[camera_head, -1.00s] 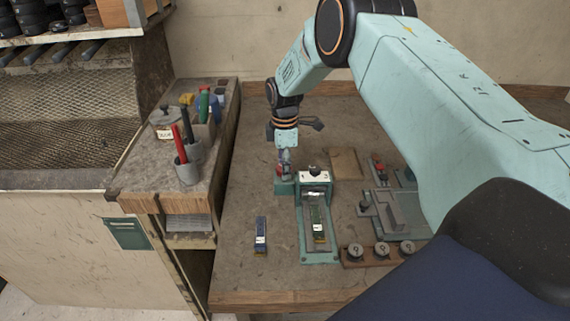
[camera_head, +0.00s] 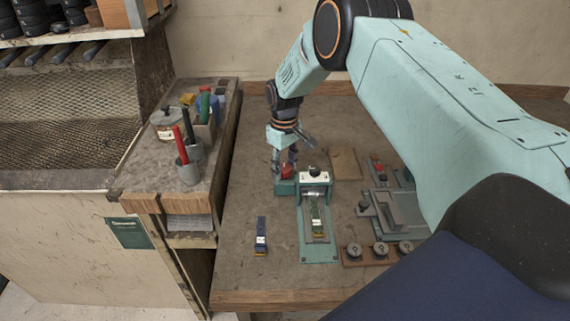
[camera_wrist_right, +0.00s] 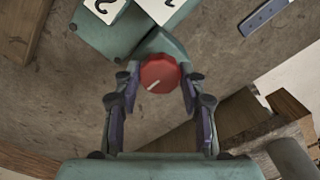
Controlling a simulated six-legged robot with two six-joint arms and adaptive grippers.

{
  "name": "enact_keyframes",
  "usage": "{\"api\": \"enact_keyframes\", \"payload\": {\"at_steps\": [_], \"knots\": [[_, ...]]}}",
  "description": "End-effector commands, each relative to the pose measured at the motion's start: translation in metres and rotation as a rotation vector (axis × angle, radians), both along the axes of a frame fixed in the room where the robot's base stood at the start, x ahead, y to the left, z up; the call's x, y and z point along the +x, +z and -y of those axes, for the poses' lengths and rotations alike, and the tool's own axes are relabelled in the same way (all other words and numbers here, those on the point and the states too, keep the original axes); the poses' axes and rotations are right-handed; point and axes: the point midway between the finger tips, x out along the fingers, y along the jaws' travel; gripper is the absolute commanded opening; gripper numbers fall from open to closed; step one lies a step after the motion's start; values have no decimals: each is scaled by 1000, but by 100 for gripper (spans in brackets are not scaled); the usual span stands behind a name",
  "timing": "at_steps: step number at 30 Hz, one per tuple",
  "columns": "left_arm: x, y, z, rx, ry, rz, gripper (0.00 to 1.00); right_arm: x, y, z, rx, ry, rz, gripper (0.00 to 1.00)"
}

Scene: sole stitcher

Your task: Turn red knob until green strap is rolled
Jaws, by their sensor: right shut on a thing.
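The red knob (camera_wrist_right: 160,74) sits on a teal housing of the green machine, with a white mark on its face. It also shows in the head view (camera_head: 287,172), partly covered. My right gripper (camera_wrist_right: 159,84) has its two fingers on either side of the knob, shut on it. In the head view the right gripper (camera_head: 284,160) comes down on the knob from above. The green strap (camera_head: 316,215) lies along the machine's bed, below the white block with dark marks (camera_head: 314,178). My left gripper is not in view.
A blue strip (camera_head: 261,236) lies on the bench left of the machine. Right of it stand a grey fixture (camera_head: 388,212) and a wooden rail with several round weights (camera_head: 380,250). A side shelf (camera_head: 150,185) with a pen cup (camera_head: 188,170) stands at left.

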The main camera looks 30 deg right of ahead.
Motion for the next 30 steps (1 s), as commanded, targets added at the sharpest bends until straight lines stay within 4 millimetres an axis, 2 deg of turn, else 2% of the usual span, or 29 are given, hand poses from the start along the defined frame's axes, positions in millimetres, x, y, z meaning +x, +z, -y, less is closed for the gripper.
{"api": "enact_keyframes", "payload": {"at_steps": [30], "knots": [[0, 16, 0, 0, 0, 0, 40, 2, 1, 0, 1, -965, 3, 10]]}}
